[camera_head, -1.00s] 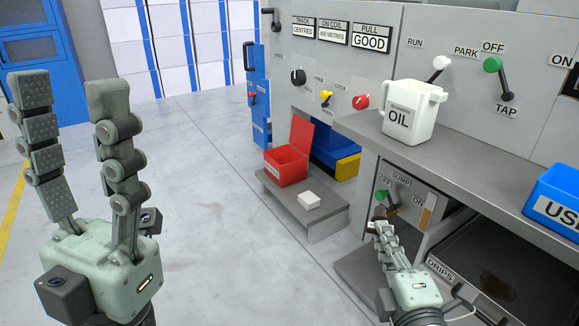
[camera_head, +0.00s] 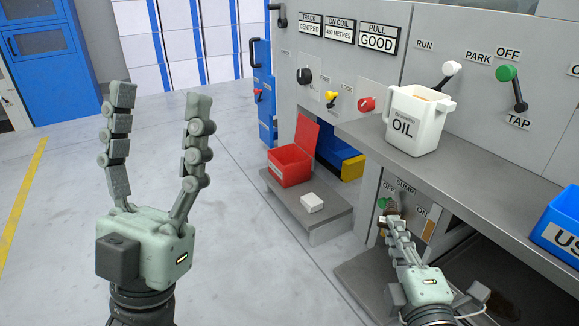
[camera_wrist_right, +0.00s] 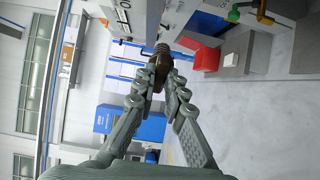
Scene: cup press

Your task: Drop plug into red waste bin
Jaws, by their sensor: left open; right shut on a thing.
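The red waste bin (camera_head: 288,170) stands with its red lid raised on a low grey step; a red box shape that looks like it also shows in the right wrist view (camera_wrist_right: 206,53). My right gripper (camera_head: 391,219) is in front of the sump panel, shut on a small dark brown plug (camera_wrist_right: 161,66). The plug (camera_head: 391,208) is partly hidden by the fingers in the head view. It is to the right of the bin and apart from it. My left gripper (camera_head: 157,105) is open and empty, raised over the floor at the left.
A white block (camera_head: 312,203) lies on the grey step (camera_head: 325,217) in front of the bin. A white oil jug (camera_head: 417,120) and a blue container (camera_head: 562,222) stand on the grey shelf above my right gripper. The floor at left is clear.

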